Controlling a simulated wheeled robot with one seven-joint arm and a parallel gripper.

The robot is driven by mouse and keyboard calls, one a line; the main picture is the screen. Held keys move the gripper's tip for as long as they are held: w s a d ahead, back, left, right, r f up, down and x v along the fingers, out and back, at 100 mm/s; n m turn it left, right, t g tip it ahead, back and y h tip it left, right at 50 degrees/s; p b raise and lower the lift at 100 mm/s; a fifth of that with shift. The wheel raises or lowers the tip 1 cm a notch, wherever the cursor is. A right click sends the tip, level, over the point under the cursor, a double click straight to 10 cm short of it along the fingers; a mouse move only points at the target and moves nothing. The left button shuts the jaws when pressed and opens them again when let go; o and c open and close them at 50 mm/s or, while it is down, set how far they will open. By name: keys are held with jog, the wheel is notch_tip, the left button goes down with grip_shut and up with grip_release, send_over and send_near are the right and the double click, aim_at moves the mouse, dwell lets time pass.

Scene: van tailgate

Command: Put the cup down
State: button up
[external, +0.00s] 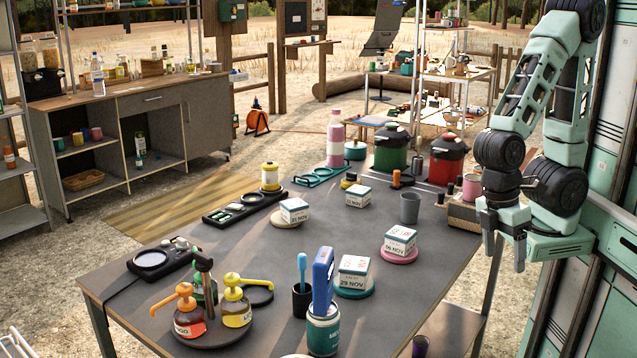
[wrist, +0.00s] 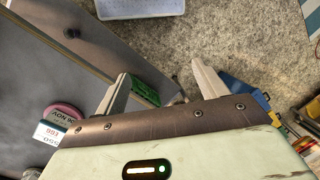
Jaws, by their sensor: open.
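My gripper (external: 504,250) is open and empty, hanging just off the right edge of the table (external: 235,270). In the wrist view, the two fingers (wrist: 160,86) are spread with no cup between them. A grey cup (external: 410,207) stands upright on the table, left of my gripper. A pink cup (external: 471,187) shows behind my gripper, by a brown box. I cannot tell which cup the task means.
Green (external: 391,150) and red (external: 447,160) canisters stand at the back. The middle of the table is fairly clear.

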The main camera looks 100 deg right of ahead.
jog(key=s+a+r+n+t, duration=0.1)
jog(key=s+a+n+t, duration=0.1)
jog(key=s+a+n, duration=0.1)
jog(key=shift+s+a+n+h, duration=0.4)
jog(key=shift+a+n, duration=0.4)
jog(key=shift+n, duration=0.4)
jog(key=shift+r, duration=0.1)
notch_tip(320, 180, up, 6)
jog(key=p, duration=0.6)
